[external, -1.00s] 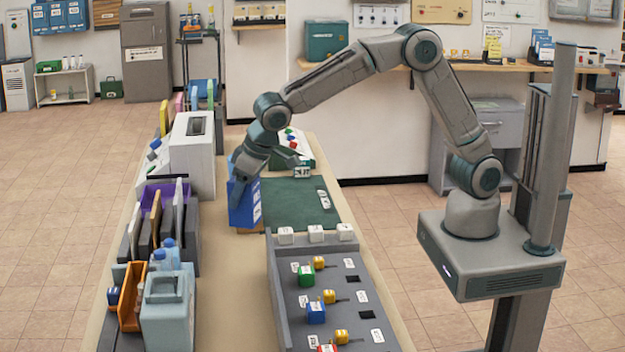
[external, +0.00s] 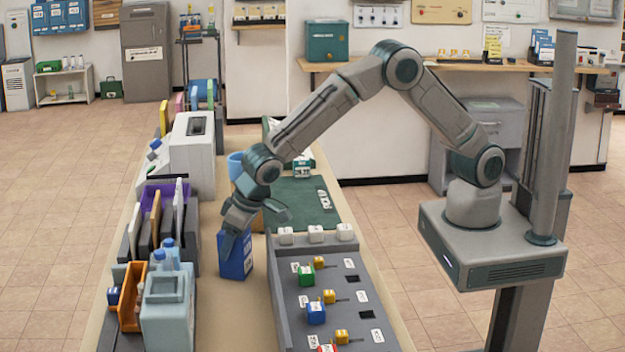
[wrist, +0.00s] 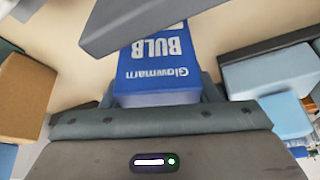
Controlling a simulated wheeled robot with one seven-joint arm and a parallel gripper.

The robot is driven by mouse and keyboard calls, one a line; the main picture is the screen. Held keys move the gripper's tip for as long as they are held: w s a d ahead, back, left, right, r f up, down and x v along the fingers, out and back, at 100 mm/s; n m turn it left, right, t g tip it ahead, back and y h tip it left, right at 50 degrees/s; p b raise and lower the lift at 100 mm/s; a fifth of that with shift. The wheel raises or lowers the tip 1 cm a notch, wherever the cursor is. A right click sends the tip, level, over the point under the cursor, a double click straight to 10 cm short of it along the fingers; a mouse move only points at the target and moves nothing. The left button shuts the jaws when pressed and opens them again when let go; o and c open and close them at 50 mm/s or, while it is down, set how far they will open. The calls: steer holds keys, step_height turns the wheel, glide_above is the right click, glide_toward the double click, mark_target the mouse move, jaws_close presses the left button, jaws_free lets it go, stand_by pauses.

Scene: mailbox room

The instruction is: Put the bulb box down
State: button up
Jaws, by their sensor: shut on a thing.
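The bulb box (external: 235,257) is blue with a white label and stands upright, close to the table top, in the external view. The wrist view shows its printed face (wrist: 160,62) with the words "BULB" and "Glowmarn" upside down. My gripper (external: 236,228) is above it, pointing down, and is shut on its upper part. Whether the box's bottom touches the table cannot be told. The box is left of the grey sorting panel and right of the file rack.
The grey panel (external: 283,300) carries several coloured blocks. A purple-backed file rack (external: 150,190) and a pale blue container (external: 168,312) stand on the left. A green mat (external: 300,200) and a blue cup (external: 236,165) lie behind. Bare table (external: 225,325) shows in front of the box.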

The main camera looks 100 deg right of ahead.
steer(key=shift+f, duration=0.2)
steer(key=o, duration=1)
